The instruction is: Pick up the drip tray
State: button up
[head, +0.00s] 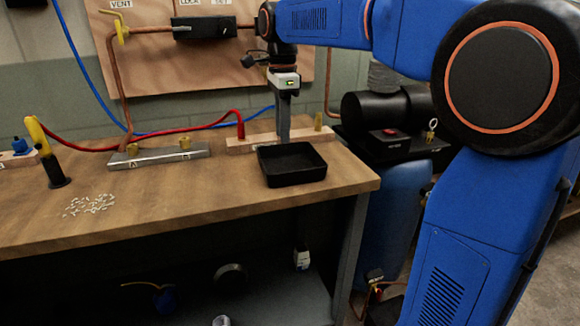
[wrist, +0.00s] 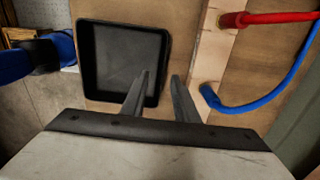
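The drip tray is a shallow black square tray (head: 292,180) on the wooden workbench near its front right corner. It also shows at the upper left of the wrist view (wrist: 88,60). My gripper (head: 284,138) points down at the tray's back wall. In the wrist view its two fingers (wrist: 160,76) are apart, with nothing shut between them. The left finger overlaps the tray's inside and the right finger lies just outside its edge, so the wall shows between them. I cannot tell whether the fingertips are below the rim.
Behind the tray is a wooden strip (head: 240,146) with a red hose (head: 208,122) and a blue hose (wrist: 285,90). A metal block (head: 160,157) and scattered small white pieces (head: 90,205) lie left. The bench (head: 190,195) is clear just left of the tray.

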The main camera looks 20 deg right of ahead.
aim_at(290, 163)
jog(key=shift+w+f, duration=0.1)
jog(key=shift+f, duration=2.5)
grip_shut()
